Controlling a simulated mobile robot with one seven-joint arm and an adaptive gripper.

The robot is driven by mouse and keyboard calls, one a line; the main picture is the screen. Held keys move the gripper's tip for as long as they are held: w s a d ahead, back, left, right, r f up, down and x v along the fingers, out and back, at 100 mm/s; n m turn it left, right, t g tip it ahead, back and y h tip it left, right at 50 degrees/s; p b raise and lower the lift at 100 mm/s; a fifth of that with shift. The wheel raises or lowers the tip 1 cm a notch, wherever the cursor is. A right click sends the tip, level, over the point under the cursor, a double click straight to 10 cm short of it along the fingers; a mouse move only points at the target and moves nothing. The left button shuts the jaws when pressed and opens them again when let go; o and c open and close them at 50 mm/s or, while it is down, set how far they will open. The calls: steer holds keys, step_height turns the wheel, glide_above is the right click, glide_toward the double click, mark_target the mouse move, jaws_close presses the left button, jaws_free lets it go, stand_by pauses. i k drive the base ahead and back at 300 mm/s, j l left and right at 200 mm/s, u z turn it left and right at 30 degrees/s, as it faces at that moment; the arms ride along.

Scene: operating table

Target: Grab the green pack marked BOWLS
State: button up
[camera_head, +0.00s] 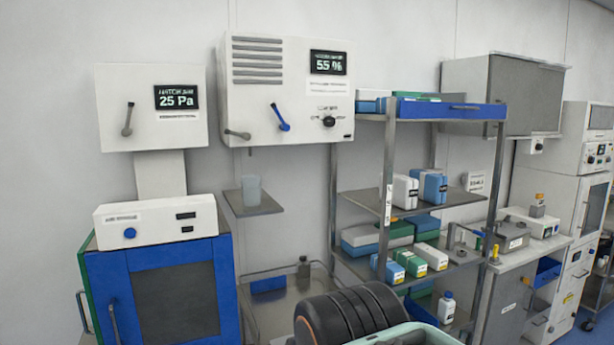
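Several green packs are on the steel shelf rack right of centre. A small green and white pack (410,262) stands on the lower shelf between a blue and white pack (387,268) and a white pack (431,256). Another green item (418,98) lies at the top of the rack. The print on all of them is too small to read, so I cannot tell which is marked BOWLS. My gripper is not in view.
White and blue boxes (432,188) sit on the shelf above. A blue-doored cabinet (165,295) is at left, a small shelf with a cup (251,190) left of the rack. A bench with devices (530,235) is at right.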

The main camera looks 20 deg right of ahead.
mark_target(416, 266)
steer(key=l+z, duration=0.15)
steer(key=z, duration=0.25)
steer(key=i+l+z, duration=0.1)
steer(key=z, duration=0.3)
steer(key=i+l+z, duration=0.55)
steer(key=i+l, duration=0.3)
steer(key=i+l+z, duration=0.15)
steer(key=i+l, duration=0.15)
steer(key=i, duration=0.25)
steer(key=i+l+u, duration=0.25)
steer(key=l+u, duration=0.1)
steer(key=u, duration=0.65)
